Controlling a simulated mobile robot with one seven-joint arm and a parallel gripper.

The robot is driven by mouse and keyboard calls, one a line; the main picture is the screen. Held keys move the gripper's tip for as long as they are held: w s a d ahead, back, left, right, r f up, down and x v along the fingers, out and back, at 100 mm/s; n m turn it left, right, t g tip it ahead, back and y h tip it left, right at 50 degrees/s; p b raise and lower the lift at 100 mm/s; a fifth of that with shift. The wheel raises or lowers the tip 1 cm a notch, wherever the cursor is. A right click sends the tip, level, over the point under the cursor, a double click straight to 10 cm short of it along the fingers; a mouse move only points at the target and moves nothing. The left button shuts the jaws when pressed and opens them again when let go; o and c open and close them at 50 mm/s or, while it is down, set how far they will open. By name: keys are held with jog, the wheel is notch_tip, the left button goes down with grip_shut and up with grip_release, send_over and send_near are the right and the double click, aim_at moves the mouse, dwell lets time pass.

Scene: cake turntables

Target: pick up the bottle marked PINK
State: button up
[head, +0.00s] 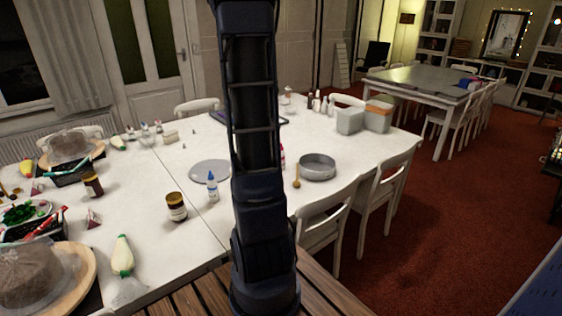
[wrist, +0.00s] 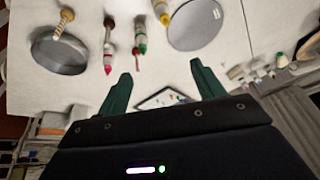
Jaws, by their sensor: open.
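In the wrist view several bottles stand on the white table. No marking is readable, so I cannot tell surely which says PINK. In the head view a sliver of pink (head: 283,155) shows beside my arm, which hides the rest. My gripper (wrist: 160,70) is open and empty, its two dark green fingers spread above the table, apart from the bottles. My gripper is hidden in the head view.
A round grey pan (head: 317,169) and a wooden-handled tool (head: 297,176) lie right of my arm. White chairs (head: 325,222) line the table's near side.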

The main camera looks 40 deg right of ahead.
jog(key=w+d+f+m+g+h, duration=0.1)
jog(key=w+d+f+m, duration=0.1)
jog(key=d+f, duration=0.85)
jog(key=w+d+f+m+h, duration=0.1)
jog(key=w+d+f, duration=0.1)
jog(key=d+f, duration=0.9)
jog(key=shift+w+d+f, duration=0.5)
jog(key=shift+d+f, duration=0.55)
jog(key=shift+f, duration=0.15)
jog(key=shift+w+d+f, duration=0.5)
jog(key=shift+d+f, duration=0.6)
jog(key=shift+f, duration=0.05)
jog(key=shift+w+d+f, duration=0.5)
jog(key=shift+d+f, duration=0.55)
jog(key=shift+f, duration=0.15)
jog(key=shift+c, duration=0.2)
jog(key=c, duration=1.4)
jog(key=shift+r, duration=0.1)
